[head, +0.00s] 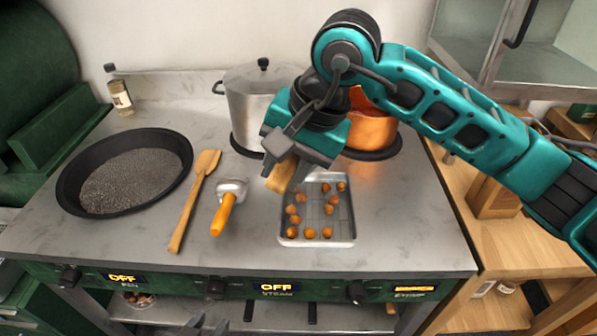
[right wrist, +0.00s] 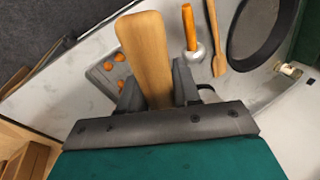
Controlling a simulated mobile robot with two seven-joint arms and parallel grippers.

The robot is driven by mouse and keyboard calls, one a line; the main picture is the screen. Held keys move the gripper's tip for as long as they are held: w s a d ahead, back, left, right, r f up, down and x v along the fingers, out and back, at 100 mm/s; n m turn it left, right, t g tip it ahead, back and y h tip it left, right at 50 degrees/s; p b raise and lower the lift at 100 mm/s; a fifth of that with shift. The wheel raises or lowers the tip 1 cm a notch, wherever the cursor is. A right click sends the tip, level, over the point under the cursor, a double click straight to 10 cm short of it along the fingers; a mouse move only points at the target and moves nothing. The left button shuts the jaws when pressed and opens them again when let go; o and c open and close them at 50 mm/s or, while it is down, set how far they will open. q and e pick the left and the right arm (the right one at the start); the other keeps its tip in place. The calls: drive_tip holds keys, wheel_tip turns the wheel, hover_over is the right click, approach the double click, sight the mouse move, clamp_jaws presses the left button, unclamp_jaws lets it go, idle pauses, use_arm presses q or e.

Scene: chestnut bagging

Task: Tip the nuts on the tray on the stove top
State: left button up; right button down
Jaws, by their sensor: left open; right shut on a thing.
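The grey metal tray (head: 318,241) lies flat on the stove top (head: 262,254), with several orange-brown nuts (head: 309,233) spread on it. My right gripper (head: 290,160) is over the tray's far left corner, shut on a wooden piece (head: 283,177). In the right wrist view the wooden piece (right wrist: 146,55) sticks out between the fingers (right wrist: 155,92) and hides part of the tray (right wrist: 99,77). I cannot tell whether it touches the tray. My left gripper (head: 206,326) shows only partly at the bottom edge, open and empty, in front of the stove.
A black pan (head: 68,190) with dark grey contents, a wooden spatula (head: 190,205) and an orange-handled tool (head: 224,213) lie left of the tray. A steel pot (head: 247,105) and a copper pot (head: 368,128) stand behind it. The counter right of the tray is clear.

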drive_tip(key=r+h, duration=0.1)
drive_tip(key=a+r+h, duration=0.1)
drive_tip(key=r, duration=0.1)
drive_tip(key=a+r+g+h, duration=0.1)
drive_tip(key=h, duration=0.1)
drive_tip(key=shift+w+a+r, duration=0.15)
drive_tip(key=shift+w+a, duration=0.1)
drive_tip(key=shift+w, duration=0.05)
idle(0.7)
